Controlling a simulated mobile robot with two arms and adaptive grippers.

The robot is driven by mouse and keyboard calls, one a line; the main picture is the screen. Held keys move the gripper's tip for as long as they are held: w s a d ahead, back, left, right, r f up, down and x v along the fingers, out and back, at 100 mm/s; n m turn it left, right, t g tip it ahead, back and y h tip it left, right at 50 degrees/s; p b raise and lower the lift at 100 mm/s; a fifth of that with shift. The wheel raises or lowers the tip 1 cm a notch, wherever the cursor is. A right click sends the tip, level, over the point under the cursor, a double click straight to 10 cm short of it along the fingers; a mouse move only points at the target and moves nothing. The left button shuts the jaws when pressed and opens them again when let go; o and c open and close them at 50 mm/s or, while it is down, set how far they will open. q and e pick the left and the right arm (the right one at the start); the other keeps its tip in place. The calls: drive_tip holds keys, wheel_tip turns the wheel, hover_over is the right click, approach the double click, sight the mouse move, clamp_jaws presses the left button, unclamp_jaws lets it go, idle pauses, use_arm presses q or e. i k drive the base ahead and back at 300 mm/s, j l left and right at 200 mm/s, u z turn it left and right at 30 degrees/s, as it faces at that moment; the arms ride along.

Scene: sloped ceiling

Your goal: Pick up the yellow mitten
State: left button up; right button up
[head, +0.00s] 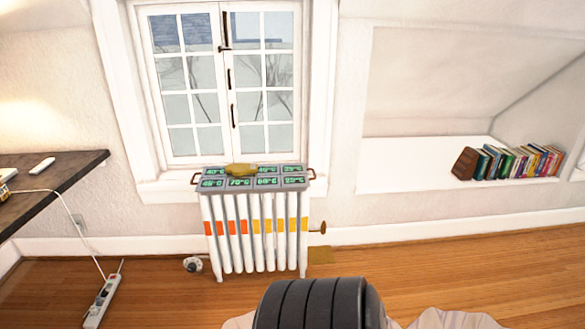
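The yellow mitten (241,170) lies on top of a grey tray (253,186) with several green-lit temperature displays. The tray has a handle at each end and rests on the white radiator (262,246) under the window. The mitten partly covers the back row of displays. Neither of my grippers shows in the head view, so their state cannot be seen.
A dark table (58,184) with a white object on it stands at the left. A power strip (102,302) with a cable lies on the wooden floor. Books (520,162) stand in a wall niche at right. The floor right of the radiator is mostly clear.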

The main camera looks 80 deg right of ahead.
sight(236, 169)
drive_tip(key=z, duration=2.2)
drive_tip(key=i+j+z, duration=0.15)
drive_tip(key=i+j, duration=0.7)
drive_tip(key=i+j+z, duration=0.15)
drive_tip(key=i+j, duration=0.75)
drive_tip(key=j, duration=0.05)
